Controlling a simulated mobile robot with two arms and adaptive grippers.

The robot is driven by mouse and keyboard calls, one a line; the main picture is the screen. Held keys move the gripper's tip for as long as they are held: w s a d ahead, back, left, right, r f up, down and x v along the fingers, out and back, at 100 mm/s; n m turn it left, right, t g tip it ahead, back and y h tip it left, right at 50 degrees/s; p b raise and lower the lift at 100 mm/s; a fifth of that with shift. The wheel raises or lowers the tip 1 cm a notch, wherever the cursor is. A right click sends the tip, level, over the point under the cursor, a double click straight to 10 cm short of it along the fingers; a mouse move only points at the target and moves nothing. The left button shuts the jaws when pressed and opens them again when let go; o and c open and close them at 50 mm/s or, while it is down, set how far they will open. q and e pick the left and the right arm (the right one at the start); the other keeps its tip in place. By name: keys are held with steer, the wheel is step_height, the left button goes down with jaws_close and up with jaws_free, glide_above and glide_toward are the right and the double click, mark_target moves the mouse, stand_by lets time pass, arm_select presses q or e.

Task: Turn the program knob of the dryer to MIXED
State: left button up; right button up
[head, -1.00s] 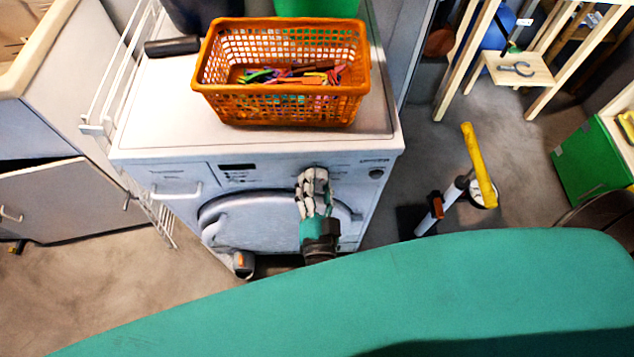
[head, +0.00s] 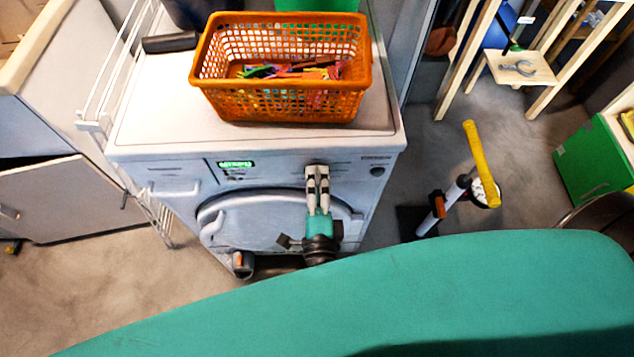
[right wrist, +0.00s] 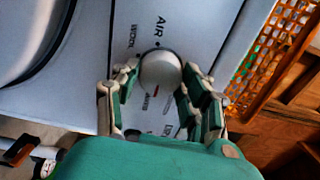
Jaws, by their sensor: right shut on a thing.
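The white dryer (head: 180,172) stands ahead in the head view, its round door below the control panel. A green-lit display (head: 236,164) shows on the panel, its text too small to read surely. My right gripper (head: 317,172) is at the panel, right of the display, and hides the knob there. In the right wrist view its fingers (right wrist: 160,88) are shut on the round pale program knob (right wrist: 160,72), one on either side. A red mark shows at the knob's edge beside a partly hidden label I cannot read surely. "AIR" is printed near the knob. My left gripper is out of view.
An orange basket (head: 285,108) with clothespins stands on the dryer. A white rack (head: 92,118) is close to its left side. A teal padded surface (head: 420,300) fills the foreground. A yellow-handled tool (head: 474,150) stands to the right of the dryer.

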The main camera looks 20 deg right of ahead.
steer(key=shift+m, duration=0.6)
steer(key=o, duration=1.2)
steer(key=v, duration=1.2)
